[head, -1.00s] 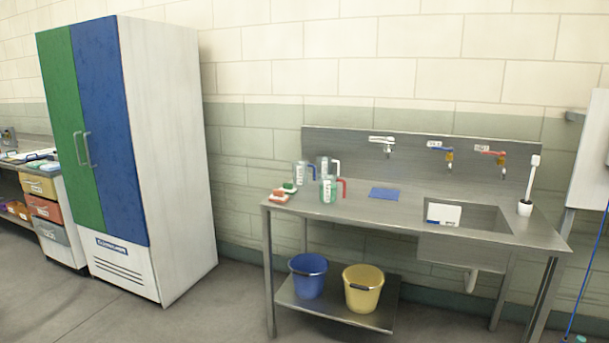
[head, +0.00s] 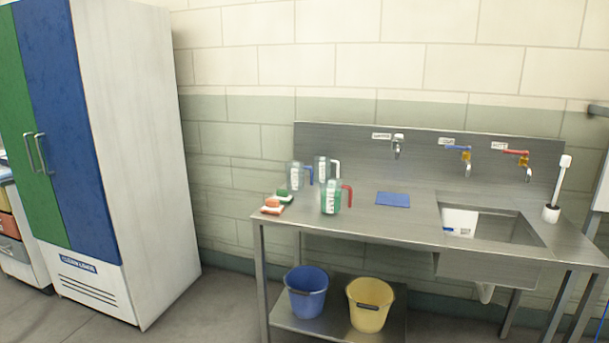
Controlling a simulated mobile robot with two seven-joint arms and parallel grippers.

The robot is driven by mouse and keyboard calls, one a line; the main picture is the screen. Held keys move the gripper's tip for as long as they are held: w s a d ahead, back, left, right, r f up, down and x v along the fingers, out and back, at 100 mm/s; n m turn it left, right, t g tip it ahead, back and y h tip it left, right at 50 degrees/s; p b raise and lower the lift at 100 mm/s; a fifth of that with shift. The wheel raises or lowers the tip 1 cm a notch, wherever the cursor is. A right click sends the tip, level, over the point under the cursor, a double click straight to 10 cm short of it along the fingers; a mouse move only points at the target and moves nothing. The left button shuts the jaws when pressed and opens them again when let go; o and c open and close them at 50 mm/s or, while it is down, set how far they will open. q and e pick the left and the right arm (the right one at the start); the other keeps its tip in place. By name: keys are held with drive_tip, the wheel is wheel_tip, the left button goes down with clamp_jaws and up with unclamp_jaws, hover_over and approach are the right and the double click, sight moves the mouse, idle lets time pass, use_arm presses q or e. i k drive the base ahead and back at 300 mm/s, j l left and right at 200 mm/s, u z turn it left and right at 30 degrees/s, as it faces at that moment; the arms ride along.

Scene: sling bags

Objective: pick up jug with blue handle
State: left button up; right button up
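The jug with the blue handle (head: 296,177) stands upright on the left part of the steel sink table (head: 350,217), its handle to the right. A jug with a white handle (head: 322,170) stands just behind and right of it. A jug with a red handle (head: 331,198) stands in front and to the right. All are clear measuring jugs with markings. Neither of my grippers shows in the head view.
Sponges or brushes (head: 272,205) lie left of the jugs, near the table edge. A blue cloth (head: 393,199) and the sink (head: 500,229) are to the right. A blue bucket (head: 306,292) and a yellow bucket (head: 369,305) stand on the lower shelf. A tall cabinet (head: 135,150) stands left.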

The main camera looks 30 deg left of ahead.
sight(294, 170)
drive_tip(key=i+j+z, duration=0.1)
drive_tip(key=j, duration=0.2)
drive_tip(key=i+j, duration=0.25)
drive_tip(key=i+j+z, duration=0.15)
drive_tip(key=j, duration=0.3)
drive_tip(key=i+j, duration=0.15)
drive_tip(key=j, duration=0.2)
drive_tip(key=i+j+z, duration=0.15)
drive_tip(key=j, duration=0.2)
drive_tip(key=i+j+z, duration=0.1)
drive_tip(key=j, duration=0.25)
